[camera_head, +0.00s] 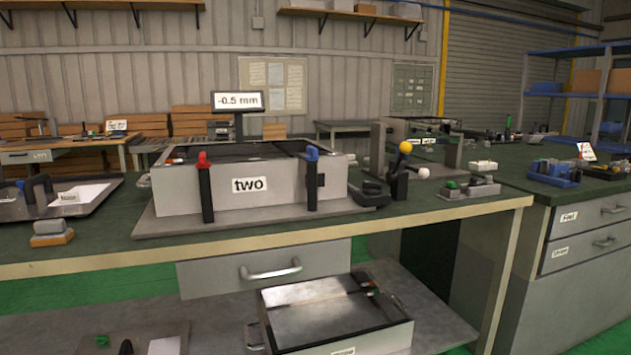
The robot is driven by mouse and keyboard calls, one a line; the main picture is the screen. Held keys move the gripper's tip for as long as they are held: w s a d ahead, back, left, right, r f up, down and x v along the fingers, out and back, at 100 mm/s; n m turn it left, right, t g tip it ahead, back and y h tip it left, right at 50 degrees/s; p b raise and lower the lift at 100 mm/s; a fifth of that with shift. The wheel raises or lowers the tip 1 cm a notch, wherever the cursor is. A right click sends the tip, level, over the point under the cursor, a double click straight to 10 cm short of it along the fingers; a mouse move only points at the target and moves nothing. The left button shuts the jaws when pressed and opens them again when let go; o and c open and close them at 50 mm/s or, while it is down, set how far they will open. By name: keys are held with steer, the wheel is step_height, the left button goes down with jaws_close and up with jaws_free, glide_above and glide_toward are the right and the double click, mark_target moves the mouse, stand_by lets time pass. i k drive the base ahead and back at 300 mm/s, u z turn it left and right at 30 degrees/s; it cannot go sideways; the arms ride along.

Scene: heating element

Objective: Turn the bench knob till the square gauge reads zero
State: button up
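A rectangular white display (238,100) on a dark post stands behind a grey box (175,194) labelled "two" and reads "-0.5 mm". I cannot tell for sure whether it is the square gauge. Several knob-like parts show on the bench: a yellow ball (405,147) and a white ball (424,173) on a dark fixture right of the box, plus a red-topped lever (205,185) and a blue-topped lever (312,180) at the box's front. I cannot tell which is the bench knob. My gripper is not in view.
A closed drawer (215,277) sits below. An open box (340,334) stands on the lower shelf. A second bench (590,196) stands at right.

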mark_target(369, 188)
steer(key=u, duration=1.2)
steer(key=i, duration=1.05)
steer(key=z, duration=1.8)
